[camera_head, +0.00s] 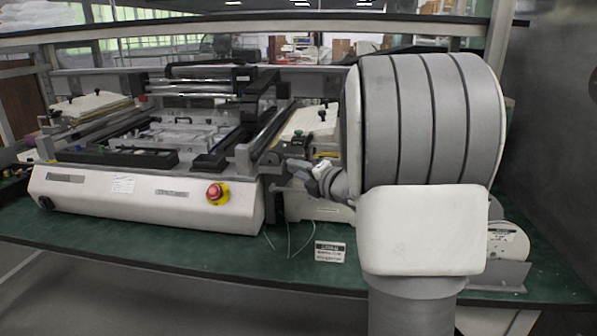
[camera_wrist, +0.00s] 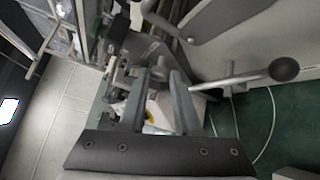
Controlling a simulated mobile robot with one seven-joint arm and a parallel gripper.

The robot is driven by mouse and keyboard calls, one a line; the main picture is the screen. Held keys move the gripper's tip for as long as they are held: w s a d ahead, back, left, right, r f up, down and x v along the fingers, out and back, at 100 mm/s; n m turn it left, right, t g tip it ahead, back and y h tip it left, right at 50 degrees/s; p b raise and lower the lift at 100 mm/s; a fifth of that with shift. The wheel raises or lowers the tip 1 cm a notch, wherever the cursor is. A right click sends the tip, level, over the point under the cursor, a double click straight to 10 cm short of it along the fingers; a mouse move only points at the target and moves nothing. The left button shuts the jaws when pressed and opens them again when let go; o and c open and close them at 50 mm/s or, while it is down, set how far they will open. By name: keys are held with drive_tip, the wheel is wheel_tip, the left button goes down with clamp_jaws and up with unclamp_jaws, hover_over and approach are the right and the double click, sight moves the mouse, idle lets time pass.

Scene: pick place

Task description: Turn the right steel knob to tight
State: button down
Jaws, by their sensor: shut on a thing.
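In the wrist view, my gripper (camera_wrist: 160,76) reaches into the side of a machine, its two dark fingers slightly apart. It is shut on the right steel knob (camera_wrist: 159,72), a small grey metal part between the fingertips. The knob is mostly hidden by the fingers, so its turn angle and how tight it is cannot be told. In the head view, my large grey and white arm stands in front of the machine's right end and hides the knob and the fingertips.
A steel lever with a black ball end (camera_wrist: 284,69) sticks out right of my fingers. The white machine (camera_head: 140,200) with a red stop button (camera_head: 216,192) stands on a green table (camera_head: 180,258). Loose thin cables (camera_head: 290,240) and a small label plate (camera_head: 330,251) lie in front.

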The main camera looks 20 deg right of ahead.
drive_tip(key=m+t+b, duration=0.1)
drive_tip(key=m+t, duration=0.1)
drive_tip(key=f+m+t+b, duration=0.1)
drive_tip(key=m+b, duration=0.1)
drive_tip(key=shift+t, duration=0.4)
drive_tip(key=shift+w+a+f+m+t+h, duration=0.15)
drive_tip(key=shift+m+t+h, duration=0.2)
drive_tip(key=shift+m+t, duration=0.65)
drive_tip(key=shift+s+a+f+m+t+h, duration=0.1)
drive_tip(key=shift+m+t+h, duration=0.4)
drive_tip(key=shift+m, duration=0.9)
drive_tip(key=shift+w, duration=0.1)
drive_tip(key=c, duration=0.6)
unclamp_jaws()
